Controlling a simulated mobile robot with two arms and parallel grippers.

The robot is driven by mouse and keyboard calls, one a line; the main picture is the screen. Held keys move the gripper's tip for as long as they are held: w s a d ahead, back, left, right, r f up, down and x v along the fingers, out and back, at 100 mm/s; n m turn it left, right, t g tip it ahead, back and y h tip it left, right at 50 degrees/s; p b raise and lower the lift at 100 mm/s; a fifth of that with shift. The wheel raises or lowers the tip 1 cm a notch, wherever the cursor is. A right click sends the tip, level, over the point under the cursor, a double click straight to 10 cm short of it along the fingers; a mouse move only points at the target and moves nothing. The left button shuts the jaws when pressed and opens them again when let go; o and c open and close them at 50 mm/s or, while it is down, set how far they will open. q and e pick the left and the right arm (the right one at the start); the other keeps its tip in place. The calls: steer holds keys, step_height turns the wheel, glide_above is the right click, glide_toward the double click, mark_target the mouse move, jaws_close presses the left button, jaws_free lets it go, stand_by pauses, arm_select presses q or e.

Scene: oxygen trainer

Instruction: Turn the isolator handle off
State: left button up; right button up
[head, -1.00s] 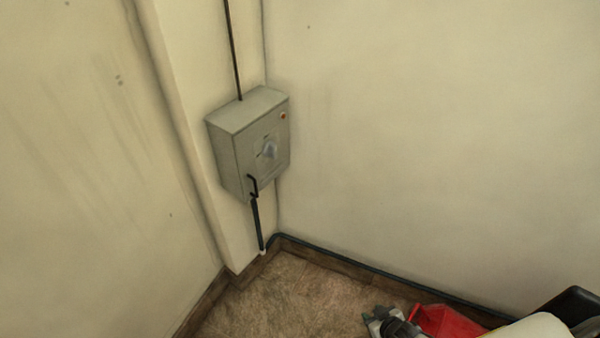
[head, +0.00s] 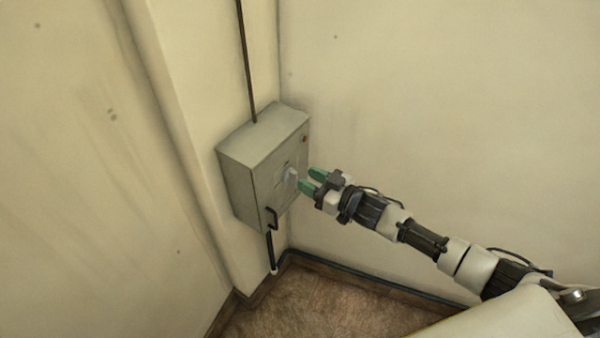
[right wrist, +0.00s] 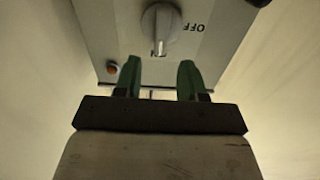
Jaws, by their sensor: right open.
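The isolator box (head: 262,160) is a grey metal case on the wall near the room corner. Its isolator handle (head: 291,176) is a light grey rotary knob on the front face. In the right wrist view the handle (right wrist: 161,28) shows upside down, its grip pointing to a partly hidden mark, with "OFF" lettered to its right. My right gripper (head: 312,180) has green fingertips, is open and empty, and is close to the handle. In the right wrist view the fingertips (right wrist: 158,78) are spread just below the handle, not around it. My left gripper is not in view.
A black hooked handle (head: 271,219) sticks out low on the box. A small red-orange light (head: 305,139) is at its upper right. A cable (head: 246,60) runs up the wall and another down to the floor. The walls around are bare.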

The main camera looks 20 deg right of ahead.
mark_target(297, 173)
steer(key=shift+x, duration=1.7)
jaws_close()
